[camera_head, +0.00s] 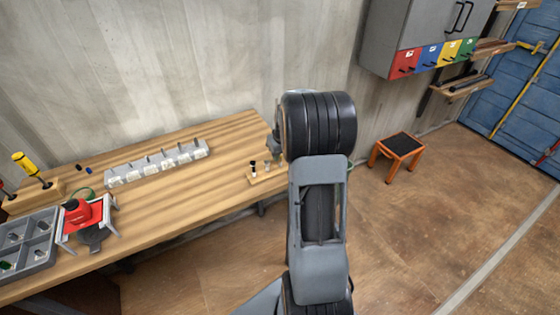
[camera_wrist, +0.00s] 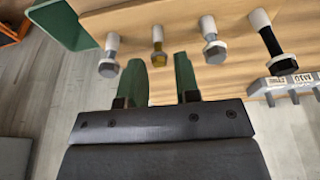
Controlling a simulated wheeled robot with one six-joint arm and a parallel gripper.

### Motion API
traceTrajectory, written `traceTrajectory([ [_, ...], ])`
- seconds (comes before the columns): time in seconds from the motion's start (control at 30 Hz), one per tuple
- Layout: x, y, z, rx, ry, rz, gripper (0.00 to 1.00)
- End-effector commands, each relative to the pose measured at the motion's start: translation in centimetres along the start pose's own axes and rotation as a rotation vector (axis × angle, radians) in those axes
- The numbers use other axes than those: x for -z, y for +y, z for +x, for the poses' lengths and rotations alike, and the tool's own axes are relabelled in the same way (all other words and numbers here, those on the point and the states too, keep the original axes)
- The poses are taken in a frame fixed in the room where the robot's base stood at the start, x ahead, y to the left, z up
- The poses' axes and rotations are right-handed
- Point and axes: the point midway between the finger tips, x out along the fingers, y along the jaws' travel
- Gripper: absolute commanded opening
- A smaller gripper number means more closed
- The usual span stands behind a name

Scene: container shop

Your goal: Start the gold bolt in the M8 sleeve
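A grey block (camera_wrist: 285,80) with labels, one seeming to read M10, shows at the right edge. In the head view the labelled grey block (camera_head: 120,180) with upright pins lies on the bench; the M8 label is unreadable.
A silver bolt (camera_wrist: 109,60) and another silver bolt (camera_wrist: 213,48) flank the gold one; a black bolt (camera_wrist: 270,42) stands farther right. On the bench (camera_head: 190,205) are a grey sorting tray (camera_head: 28,268) and a red device (camera_head: 80,215). An orange stool (camera_head: 398,146) stands on the floor.

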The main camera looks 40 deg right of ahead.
Motion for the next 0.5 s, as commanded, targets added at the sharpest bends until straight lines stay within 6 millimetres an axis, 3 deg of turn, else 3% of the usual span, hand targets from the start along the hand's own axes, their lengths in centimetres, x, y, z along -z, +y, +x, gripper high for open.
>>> traceTrajectory([
  [0.13,0.0,0.0,0.0,0.000,0.000,0.000,0.42],
  [0.37,0.0,0.0,-0.1,0.000,0.000,0.000,0.42],
  [0.5,0.1,0.0,-1.2,-0.001,0.004,0.000,0.42],
])
